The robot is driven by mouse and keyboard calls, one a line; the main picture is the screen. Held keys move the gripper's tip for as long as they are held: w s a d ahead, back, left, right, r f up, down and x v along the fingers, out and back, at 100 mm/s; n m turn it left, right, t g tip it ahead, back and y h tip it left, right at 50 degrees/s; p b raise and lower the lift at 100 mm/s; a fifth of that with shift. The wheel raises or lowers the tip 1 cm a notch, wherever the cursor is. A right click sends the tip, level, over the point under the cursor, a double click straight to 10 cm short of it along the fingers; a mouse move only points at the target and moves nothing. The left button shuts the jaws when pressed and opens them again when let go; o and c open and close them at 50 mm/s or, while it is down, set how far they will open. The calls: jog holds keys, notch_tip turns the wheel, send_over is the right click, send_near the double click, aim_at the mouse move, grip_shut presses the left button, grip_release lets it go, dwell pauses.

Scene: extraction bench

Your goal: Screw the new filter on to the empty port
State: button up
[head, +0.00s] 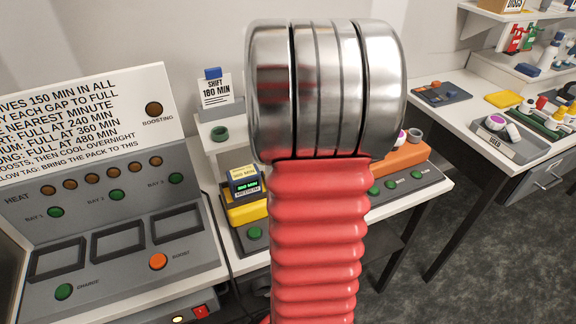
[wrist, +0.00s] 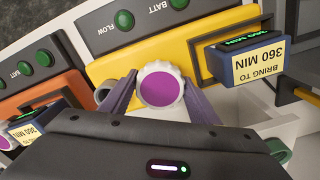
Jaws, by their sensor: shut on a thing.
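In the wrist view my gripper (wrist: 160,100) has its two grey-purple fingers on either side of a white ribbed filter with a magenta face (wrist: 160,88), and is shut on it. The filter is at the edge of the yellow unit (wrist: 110,68). Whether it touches a port there is hidden. A grey round part (wrist: 103,94), perhaps a port, shows partly behind the left finger. In the head view my arm hides the gripper, the held filter and much of the yellow unit (head: 240,214).
An orange unit (head: 400,160) with another magenta-faced filter (head: 401,137) stands close by. A battery pack (wrist: 245,57) juts out beside the gripper. A charger console (head: 120,240) is left. A USED tray (head: 520,152) holding filters is on the right bench.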

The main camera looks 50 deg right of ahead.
jog(key=m, duration=0.3)
jog(key=shift+d+m, duration=0.1)
jog(key=shift+m, duration=0.2)
jog(key=o, duration=1.4)
jog(key=shift+c, duration=0.2)
jog(key=shift+r, duration=0.1)
notch_tip(320, 180, up, 14)
jog(key=shift+f, duration=0.25)
